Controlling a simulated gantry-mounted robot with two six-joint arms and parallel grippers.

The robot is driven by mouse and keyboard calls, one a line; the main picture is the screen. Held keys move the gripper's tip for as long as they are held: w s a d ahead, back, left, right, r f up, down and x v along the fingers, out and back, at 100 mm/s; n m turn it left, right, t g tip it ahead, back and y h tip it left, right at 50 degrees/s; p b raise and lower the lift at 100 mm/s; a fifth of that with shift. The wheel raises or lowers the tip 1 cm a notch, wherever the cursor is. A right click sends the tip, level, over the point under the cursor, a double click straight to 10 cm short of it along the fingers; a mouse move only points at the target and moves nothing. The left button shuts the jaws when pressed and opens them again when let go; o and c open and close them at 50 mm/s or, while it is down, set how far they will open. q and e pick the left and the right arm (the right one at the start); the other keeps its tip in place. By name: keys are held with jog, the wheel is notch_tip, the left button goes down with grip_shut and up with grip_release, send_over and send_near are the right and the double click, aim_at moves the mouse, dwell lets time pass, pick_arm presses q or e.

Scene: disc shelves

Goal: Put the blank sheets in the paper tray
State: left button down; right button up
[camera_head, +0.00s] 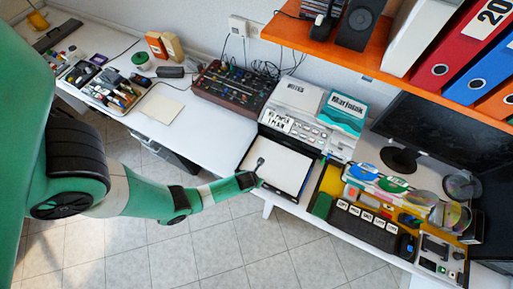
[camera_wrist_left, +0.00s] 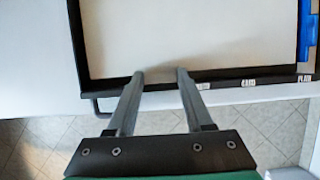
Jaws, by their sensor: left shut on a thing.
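The paper tray (camera_head: 244,168) is a dark-rimmed drawer pulled out at the front of the printer (camera_head: 297,107). Its inside looks pale; I cannot tell whether this is paper or bare floor. In the left wrist view, its dark front rim (camera_wrist_left: 235,78) and a bar handle (camera_wrist_left: 94,106) show. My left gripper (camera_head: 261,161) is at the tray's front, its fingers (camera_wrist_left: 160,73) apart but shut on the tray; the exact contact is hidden. A cream stack of blank sheets (camera_head: 162,109) lies flat on the white desk to the left. My right gripper is not in view.
A dark mixer (camera_head: 232,90) stands between the sheets and printer. A teal and white box (camera_head: 342,115) sits by the printer. A keyboard (camera_head: 367,225) and discs crowd the right. An orange shelf (camera_head: 330,45) with binders hangs above. The desk (camera_head: 203,128) has free room beside the sheets.

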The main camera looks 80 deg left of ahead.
pick_arm(q)
jog(key=shift+f, duration=0.25)
jog(key=shift+c, duration=1.4)
grip_release()
jog(key=shift+r, duration=0.3)
jog(key=p+v, duration=1)
jog(key=v, duration=0.2)
jog(key=shift+r+p, duration=0.35)
